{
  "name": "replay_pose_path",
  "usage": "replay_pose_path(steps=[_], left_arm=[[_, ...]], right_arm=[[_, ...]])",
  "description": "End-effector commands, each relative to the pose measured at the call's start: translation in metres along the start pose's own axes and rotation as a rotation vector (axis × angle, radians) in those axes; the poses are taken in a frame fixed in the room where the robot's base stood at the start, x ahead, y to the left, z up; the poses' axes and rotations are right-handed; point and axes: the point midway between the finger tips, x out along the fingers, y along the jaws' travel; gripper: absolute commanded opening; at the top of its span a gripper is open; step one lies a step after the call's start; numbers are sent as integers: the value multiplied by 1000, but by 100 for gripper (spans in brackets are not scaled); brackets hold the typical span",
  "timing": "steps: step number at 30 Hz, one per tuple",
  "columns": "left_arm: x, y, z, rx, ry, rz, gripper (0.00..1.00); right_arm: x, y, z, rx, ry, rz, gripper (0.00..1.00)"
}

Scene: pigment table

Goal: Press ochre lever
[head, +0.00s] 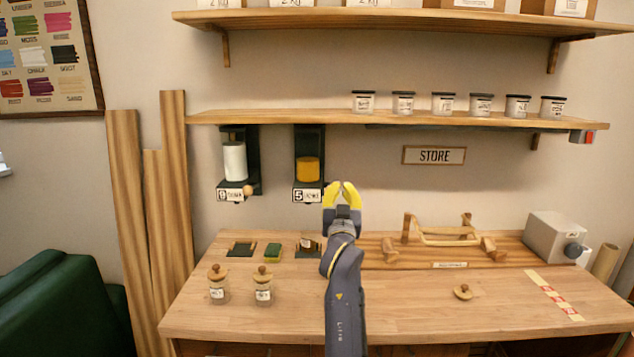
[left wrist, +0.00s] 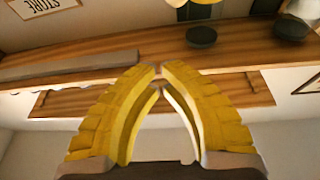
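The ochre dispenser (head: 308,170) hangs under the lower shelf, with an orange-yellow fill and a label (head: 308,195) reading 5 and a blurred word. Its lever cannot be made out; my left gripper is close to that side in the picture. My left gripper (head: 342,184) has yellow fingers and is just right of the label in the head view. In the left wrist view its fingertips (left wrist: 158,67) come together with nothing seen between them. I cannot tell whether it touches the dispenser. A small jar (head: 306,243) stands on the table below the dispenser. My right gripper is not in view.
A second dispenser (head: 235,160) with white fill hangs to the left, with a wooden knob (head: 248,190). Two lidded jars (head: 217,290) (head: 263,290) stand at the front left. A wooden rack (head: 442,232) and grey box (head: 553,238) stand right. The front middle table is mostly clear.

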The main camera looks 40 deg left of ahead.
Motion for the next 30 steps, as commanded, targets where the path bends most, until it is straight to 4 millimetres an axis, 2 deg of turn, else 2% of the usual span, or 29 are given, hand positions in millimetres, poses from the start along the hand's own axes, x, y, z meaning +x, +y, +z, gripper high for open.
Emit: replay_pose_path(steps=[3,6,20,25,30], left_arm=[[-3,-16,-3,-24,-1,-25,0],[-4,-22,-4,-32,-2,-34,0],[-1,-23,-4,-34,-2,-36,0],[15,-24,-4,-33,-2,-36,0],[44,-24,-4,-33,-1,-36,0]], right_arm=[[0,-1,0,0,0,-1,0],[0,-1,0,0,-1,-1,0],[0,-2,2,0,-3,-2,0],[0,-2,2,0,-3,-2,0],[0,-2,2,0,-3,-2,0]])
